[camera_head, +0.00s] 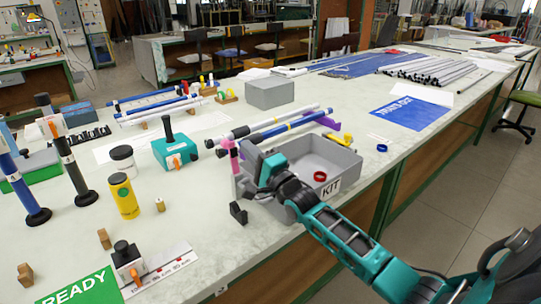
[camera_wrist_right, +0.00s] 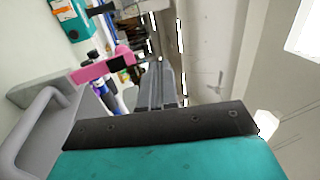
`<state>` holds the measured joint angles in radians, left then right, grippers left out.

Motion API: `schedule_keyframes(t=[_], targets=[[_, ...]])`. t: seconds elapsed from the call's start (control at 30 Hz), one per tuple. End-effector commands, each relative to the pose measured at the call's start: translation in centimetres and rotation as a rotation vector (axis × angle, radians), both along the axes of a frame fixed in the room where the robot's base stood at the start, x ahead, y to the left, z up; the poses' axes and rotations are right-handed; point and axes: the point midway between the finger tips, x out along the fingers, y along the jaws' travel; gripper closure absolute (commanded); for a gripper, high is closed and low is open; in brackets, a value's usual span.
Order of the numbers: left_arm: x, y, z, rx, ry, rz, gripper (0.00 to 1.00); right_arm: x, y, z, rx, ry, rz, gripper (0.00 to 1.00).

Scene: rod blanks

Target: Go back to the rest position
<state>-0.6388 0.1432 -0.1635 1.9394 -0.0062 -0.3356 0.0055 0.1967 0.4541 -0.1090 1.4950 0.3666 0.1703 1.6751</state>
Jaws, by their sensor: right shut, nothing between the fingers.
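My right gripper (camera_head: 250,153) is at the near left end of the grey KIT tray (camera_head: 345,163), with its arm reaching in from the lower right across the tray's front. In the right wrist view its two grey fingers (camera_wrist_right: 160,72) lie together with nothing between them. A pink piece (camera_head: 232,157) stands close beside the fingers in the head view; it also shows left of them in the right wrist view (camera_wrist_right: 100,66). Whether they touch I cannot tell. The arm hides part of the tray's front wall. My left gripper is not in view.
A red ring (camera_head: 320,176) lies in the tray. Rods (camera_head: 290,124) lie behind it, and a teal box (camera_head: 175,152) stands to the left. A yellow can (camera_head: 123,196) and upright rods on black bases stand farther left. The floor at right (camera_head: 450,195) is clear.

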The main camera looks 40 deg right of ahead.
Motion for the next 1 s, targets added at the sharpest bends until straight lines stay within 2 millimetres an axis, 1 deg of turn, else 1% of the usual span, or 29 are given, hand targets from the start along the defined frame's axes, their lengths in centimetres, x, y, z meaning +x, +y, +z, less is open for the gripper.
schedule_keyframes(t=[0.03, 0.1, 0.3, 0.5, 0.67, 0.73, 0.77, 0.87, 0.97, 1.0], targets=[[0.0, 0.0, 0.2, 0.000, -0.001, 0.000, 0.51, -1.1, -0.1, 0.1, 0.000, 0.002, 0.000, 1.00], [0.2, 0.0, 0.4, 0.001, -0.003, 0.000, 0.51, -2.3, -0.2, 0.3, -0.001, 0.003, 0.001, 1.00], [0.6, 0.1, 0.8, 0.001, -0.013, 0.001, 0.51, -5.0, -0.4, 0.8, -0.001, 0.002, 0.000, 1.00], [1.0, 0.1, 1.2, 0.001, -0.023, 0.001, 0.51, -6.2, -0.6, 1.1, -0.002, 0.000, 0.000, 1.00], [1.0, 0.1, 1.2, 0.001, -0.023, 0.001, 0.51, -6.3, -0.6, 1.1, -0.002, 0.000, 0.000, 1.00], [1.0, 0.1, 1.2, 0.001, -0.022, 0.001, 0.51, -6.4, -0.4, 0.8, -0.011, 0.006, -0.002, 1.00], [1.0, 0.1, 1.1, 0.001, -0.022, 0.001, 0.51, -6.5, -0.2, 0.4, -0.025, 0.014, -0.003, 1.00], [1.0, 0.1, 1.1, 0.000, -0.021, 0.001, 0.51, -7.4, 1.0, -2.0, -0.125, 0.065, -0.013, 1.00], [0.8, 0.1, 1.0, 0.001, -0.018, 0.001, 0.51, -9.4, 3.3, -6.2, -0.323, 0.155, -0.018, 1.00], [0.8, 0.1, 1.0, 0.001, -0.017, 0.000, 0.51, -10.5, 4.3, -8.1, -0.423, 0.195, -0.013, 1.00]])
